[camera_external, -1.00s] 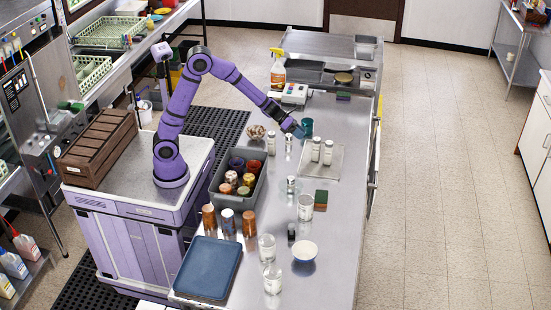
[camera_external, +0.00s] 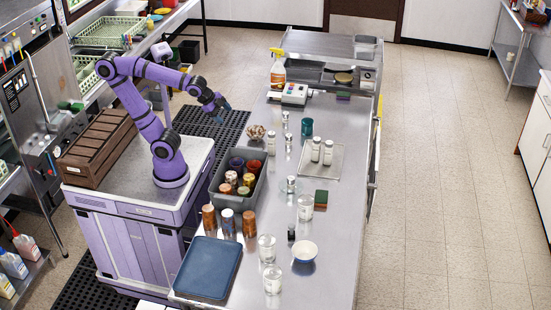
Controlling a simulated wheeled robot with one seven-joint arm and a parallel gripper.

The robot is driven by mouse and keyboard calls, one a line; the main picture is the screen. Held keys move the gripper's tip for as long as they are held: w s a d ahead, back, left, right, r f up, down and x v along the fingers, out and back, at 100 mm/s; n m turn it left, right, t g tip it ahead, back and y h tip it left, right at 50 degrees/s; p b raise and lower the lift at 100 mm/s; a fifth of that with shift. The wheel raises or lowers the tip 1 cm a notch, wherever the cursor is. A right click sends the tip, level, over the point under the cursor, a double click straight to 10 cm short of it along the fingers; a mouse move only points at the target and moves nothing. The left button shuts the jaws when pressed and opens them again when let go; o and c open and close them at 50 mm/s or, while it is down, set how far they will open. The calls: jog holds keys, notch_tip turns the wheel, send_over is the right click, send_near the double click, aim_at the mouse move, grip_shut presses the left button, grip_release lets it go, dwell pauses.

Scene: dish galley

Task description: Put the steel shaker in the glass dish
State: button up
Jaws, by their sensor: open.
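A clear glass dish (camera_external: 282,189) stands on the steel counter, right of the grey bin. A small shaker with a grey top (camera_external: 291,182) appears to stand upright inside it; it is too small to be sure of its material. Other small shakers stand farther back: one pale with a metal top (camera_external: 271,142), one steel-looking (camera_external: 288,141), and one behind it (camera_external: 285,119). My gripper (camera_external: 221,110) is open and empty, off the counter's left edge, well away from the dish and the shakers.
A grey bin (camera_external: 216,184) holds several cups. A square tray (camera_external: 338,163) carries two white shakers. A teal cup (camera_external: 306,127), a sponge (camera_external: 321,197), a bowl (camera_external: 304,252), glass jars (camera_external: 267,247) and a blue tray (camera_external: 208,268) share the counter. The right strip is clear.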

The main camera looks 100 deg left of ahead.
jog(key=s+d+f+n+g+h, duration=0.1)
jog(key=s+d+n, duration=0.3)
jog(key=s, duration=0.4)
jog(key=shift+s+d+f+g+h, duration=0.15)
jog(key=shift+s+f+g+h, duration=0.15)
jog(key=shift+s+f+h, duration=0.25)
